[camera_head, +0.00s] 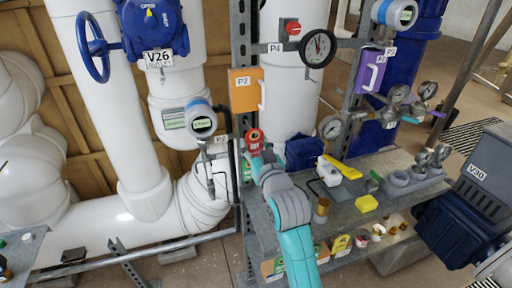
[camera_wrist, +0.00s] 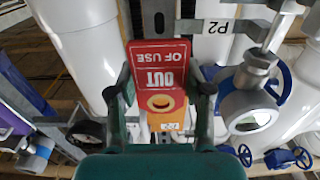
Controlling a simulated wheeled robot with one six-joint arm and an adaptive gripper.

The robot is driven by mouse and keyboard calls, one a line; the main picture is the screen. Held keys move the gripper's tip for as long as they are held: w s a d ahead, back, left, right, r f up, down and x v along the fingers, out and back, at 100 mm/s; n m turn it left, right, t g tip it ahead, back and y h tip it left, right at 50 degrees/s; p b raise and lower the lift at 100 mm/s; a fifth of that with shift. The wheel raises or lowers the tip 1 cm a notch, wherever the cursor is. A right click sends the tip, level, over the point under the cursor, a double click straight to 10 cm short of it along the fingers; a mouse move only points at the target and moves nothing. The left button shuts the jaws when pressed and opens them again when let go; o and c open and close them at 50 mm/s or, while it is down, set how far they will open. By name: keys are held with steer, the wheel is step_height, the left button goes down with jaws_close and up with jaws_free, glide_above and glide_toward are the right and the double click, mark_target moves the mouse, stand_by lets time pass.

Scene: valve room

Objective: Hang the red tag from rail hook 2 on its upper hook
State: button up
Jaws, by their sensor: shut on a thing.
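The red tag (camera_head: 254,136) is at the tip of my gripper (camera_head: 256,153), beside the grey slotted post in the head view. A grey plate marked P2 (camera_wrist: 221,26) lies beyond the tag on the right in the wrist view. The hooks cannot be made out clearly; whether the tag touches one cannot be told.
An orange P2 box (camera_head: 244,90) is on the post above my gripper. A round display gauge (camera_head: 202,122) and white pipes stand to the left. Pipework is close around the tag.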

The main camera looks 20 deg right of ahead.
steer(key=shift+w, duration=2.5)
stand_by(1.6)
steer(key=shift+f, duration=0.4)
stand_by(0.5)
steer(key=o, duration=0.8)
